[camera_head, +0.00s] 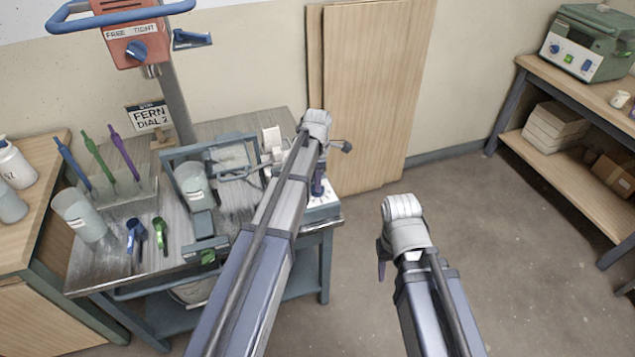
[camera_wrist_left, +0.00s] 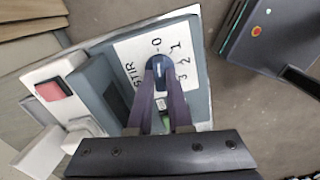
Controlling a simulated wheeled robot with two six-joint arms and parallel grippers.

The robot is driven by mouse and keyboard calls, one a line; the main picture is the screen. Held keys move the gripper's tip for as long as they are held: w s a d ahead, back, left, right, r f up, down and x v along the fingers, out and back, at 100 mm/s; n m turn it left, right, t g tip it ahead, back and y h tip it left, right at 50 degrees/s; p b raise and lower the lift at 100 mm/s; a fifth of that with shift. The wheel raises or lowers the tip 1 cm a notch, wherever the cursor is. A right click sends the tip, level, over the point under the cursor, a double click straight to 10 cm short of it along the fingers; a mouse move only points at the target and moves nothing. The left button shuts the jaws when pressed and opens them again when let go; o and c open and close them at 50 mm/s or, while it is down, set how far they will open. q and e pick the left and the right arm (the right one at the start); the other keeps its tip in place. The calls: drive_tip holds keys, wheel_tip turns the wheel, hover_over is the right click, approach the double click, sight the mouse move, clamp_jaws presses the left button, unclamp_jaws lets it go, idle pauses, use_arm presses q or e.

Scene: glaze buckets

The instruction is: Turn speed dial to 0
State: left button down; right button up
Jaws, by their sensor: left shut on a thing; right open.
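The speed dial (camera_wrist_left: 160,66) is a small blue knob on a white plate marked STIR, with 0, 1, 2 and 3 printed around its edge. The 0 is above it in the left wrist view, and the other numbers follow to its right. I cannot tell for sure which number it points to. My left gripper (camera_wrist_left: 161,82) has its purple fingers shut on the dial. In the head view, my left gripper (camera_head: 318,187) is over the control box (camera_head: 322,212), which is partly hidden by the arm. My right gripper (camera_head: 381,262) is open, away from the cart.
A red button (camera_wrist_left: 53,89) is beside the dial plate. A sign (camera_head: 150,116) reads FERN DIAL 2. The metal cart (camera_head: 110,262) carries buckets (camera_head: 80,215), coloured sticks (camera_head: 95,160) and clamps. Floor is free right of the cart, up to the shelf (camera_head: 570,180).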

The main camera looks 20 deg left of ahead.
idle(0.4)
use_arm(q)
drive_tip(key=c, duration=0.8)
unclamp_jaws()
drive_tip(key=shift+c, duration=0.2)
wheel_tip(320, 180, up, 8)
drive_tip(key=p, duration=0.8)
drive_tip(key=shift+f, duration=0.1)
